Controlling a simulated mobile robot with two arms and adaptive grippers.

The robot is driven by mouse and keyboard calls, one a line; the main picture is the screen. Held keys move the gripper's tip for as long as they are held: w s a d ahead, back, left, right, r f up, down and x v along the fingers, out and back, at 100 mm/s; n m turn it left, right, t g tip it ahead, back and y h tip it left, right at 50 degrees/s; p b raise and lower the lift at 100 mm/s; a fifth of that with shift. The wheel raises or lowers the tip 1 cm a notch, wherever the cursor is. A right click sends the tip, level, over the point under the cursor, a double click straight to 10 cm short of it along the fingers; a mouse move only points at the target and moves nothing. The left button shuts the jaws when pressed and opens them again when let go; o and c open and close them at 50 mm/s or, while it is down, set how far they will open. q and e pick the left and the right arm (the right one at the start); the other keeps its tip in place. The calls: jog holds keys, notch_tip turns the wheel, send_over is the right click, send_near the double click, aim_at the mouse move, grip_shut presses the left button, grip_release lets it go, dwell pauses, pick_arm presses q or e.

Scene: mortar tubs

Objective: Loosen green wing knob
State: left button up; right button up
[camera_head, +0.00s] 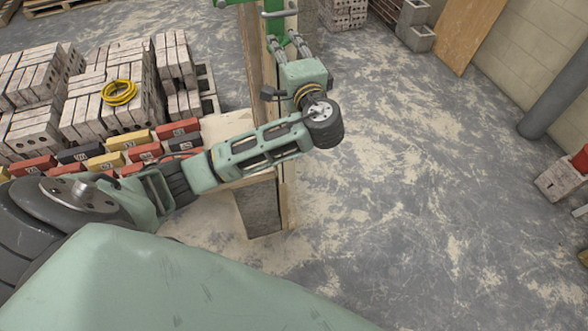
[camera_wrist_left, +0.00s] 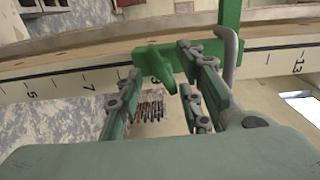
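The green wing knob (camera_wrist_left: 158,64) is in the middle of the left wrist view, on a green bracket (camera_wrist_left: 230,14) at a wooden board marked with numbers (camera_wrist_left: 62,82). My left gripper (camera_wrist_left: 162,68) is open, with its fingers spread to either side of the knob; I cannot tell whether any finger touches it. In the head view my left gripper (camera_head: 287,44) reaches up to the green bracket (camera_head: 276,20) on the upright wooden post (camera_head: 255,55). The knob is too small to make out there. My right gripper is not in view.
A grey bent rod (camera_wrist_left: 231,55) stands close beside the right-hand fingers. Stacks of bricks (camera_head: 105,95) and a yellow coil (camera_head: 119,92) lie at the left. The floor (camera_head: 410,180) right of the post is clear. Concrete blocks (camera_head: 415,25) stand at the back.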

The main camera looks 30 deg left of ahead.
pick_arm(q)
jog(key=b+v, duration=0.2)
jog(key=v, duration=0.3)
notch_tip(320, 180, down, 40)
jog(key=d+m+g+h+b, duration=0.1)
jog(key=m+g+h+b, duration=0.1)
jog(key=h, duration=0.5)
jog(key=shift+s+f+m+g+b, duration=0.3)
jog(key=shift+m+g+b, duration=0.1)
jog(key=shift+g+b, duration=0.4)
jog(key=shift+c, duration=0.2)
